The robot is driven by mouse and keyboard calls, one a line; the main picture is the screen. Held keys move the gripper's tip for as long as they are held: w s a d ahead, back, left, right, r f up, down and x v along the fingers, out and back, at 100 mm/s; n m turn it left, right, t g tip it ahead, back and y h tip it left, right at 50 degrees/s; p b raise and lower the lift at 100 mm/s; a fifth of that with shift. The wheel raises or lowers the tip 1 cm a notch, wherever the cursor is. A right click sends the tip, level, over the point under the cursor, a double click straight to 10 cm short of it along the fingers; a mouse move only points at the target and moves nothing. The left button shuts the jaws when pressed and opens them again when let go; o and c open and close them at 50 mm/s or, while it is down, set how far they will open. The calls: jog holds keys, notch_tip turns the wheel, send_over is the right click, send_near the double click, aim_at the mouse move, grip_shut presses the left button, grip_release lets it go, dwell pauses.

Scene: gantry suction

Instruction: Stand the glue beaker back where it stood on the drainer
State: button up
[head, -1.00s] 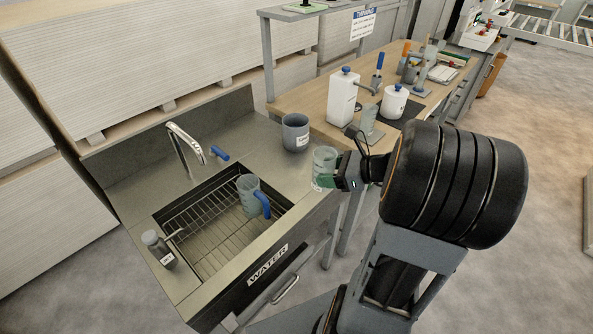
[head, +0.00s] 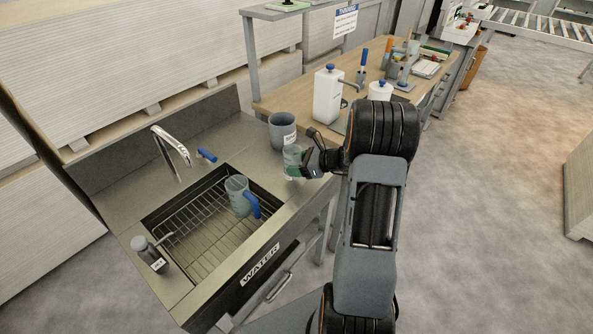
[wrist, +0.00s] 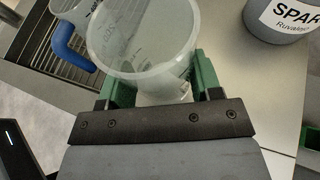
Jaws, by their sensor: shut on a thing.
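The glue beaker (head: 291,157) is a clear, empty-looking cup at the right part of the steel drainer (head: 232,137). My gripper (head: 293,171) is shut on it, with green fingers on either side of its wall. In the wrist view the beaker (wrist: 140,45) is seen from above, its open rim tilted in the picture between the green fingers of my gripper (wrist: 160,78). Its base is hidden, so I cannot tell whether it touches the drainer.
A grey labelled pot (head: 282,132) stands just behind the beaker; it also shows in the wrist view (wrist: 283,22). A blue-handled jug (head: 238,196) stands on the sink rack (head: 190,225). A tap (head: 172,148) and a small bottle (head: 148,254) flank the sink. Bare steel lies left of the beaker.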

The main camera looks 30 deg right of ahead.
jog(key=shift+f, duration=1.4)
jog(key=shift+f, duration=0.2)
jog(key=o, duration=1.2)
jog(key=shift+c, duration=0.2)
jog(key=shift+s+d+r, duration=0.1)
jog(key=shift+d+r, duration=0.05)
jog(key=shift+r, duration=0.15)
jog(key=v, duration=1.1)
jog(key=s+a+r+n+g+h, duration=0.2)
jog(key=s+a+r+n+h, duration=0.2)
jog(key=n, duration=0.9)
jog(key=s+a+r+n+g+h, duration=0.3)
jog(key=s+a+r+n+h, duration=0.2)
jog(key=s+a+n, duration=0.5)
jog(key=a+n, duration=0.3)
jog(key=a, duration=0.2)
jog(key=shift+s+r+n+h+b, duration=0.15)
jog(key=shift+s+n+h+b, duration=0.1)
jog(key=shift+n+h+b, duration=0.15)
